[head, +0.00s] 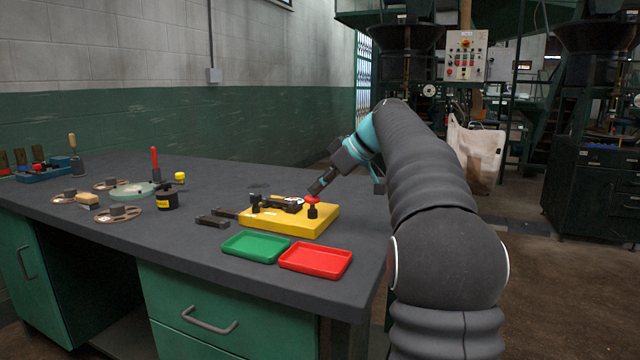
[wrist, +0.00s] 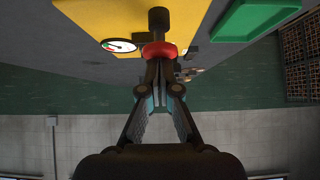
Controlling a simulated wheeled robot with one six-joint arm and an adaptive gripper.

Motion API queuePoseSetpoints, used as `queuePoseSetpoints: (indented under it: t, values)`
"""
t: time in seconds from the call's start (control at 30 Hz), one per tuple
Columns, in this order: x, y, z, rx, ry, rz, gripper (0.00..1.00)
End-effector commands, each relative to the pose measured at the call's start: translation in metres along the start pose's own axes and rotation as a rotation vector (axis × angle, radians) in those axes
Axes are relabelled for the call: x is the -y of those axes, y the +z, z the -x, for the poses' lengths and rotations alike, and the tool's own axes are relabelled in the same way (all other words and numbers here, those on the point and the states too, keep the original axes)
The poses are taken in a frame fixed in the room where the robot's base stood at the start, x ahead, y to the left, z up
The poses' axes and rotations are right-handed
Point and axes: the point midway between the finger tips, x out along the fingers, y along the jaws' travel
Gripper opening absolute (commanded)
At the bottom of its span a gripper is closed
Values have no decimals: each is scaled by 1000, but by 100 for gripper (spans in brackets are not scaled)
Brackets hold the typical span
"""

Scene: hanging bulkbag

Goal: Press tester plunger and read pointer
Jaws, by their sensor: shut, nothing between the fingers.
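The yellow tester block (head: 317,223) lies on the dark bench top. Its red plunger knob (head: 312,199) stands on a black post at the block's right end. The red knob (wrist: 172,50) also shows in the wrist view, partly hidden behind my fingertips. My gripper (head: 318,187) is shut and empty, tilted down with its tips right at the knob; I cannot tell whether they touch it. The round white dial (wrist: 119,46) shows in the wrist view beside the knob. A small red mark and a dark pointer show on it, but the reading is too small to tell.
A green tray (head: 256,246) and a red tray (head: 315,260) lie in front of the tester. Black blocks (head: 212,221) lie to its left. Farther left stand several discs, a black pot (head: 167,198) and a red-handled tool (head: 154,160). The bench's right edge is close.

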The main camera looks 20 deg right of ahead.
Motion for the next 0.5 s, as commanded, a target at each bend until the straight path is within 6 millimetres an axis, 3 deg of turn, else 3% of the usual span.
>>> queuePoseSetpoints:
  t: [0.13, 0.5]
  values:
    - [1, -26, 24, -4, 3, 5, 0]
    - [0, -20, 93, -6, 8, 7, 0]
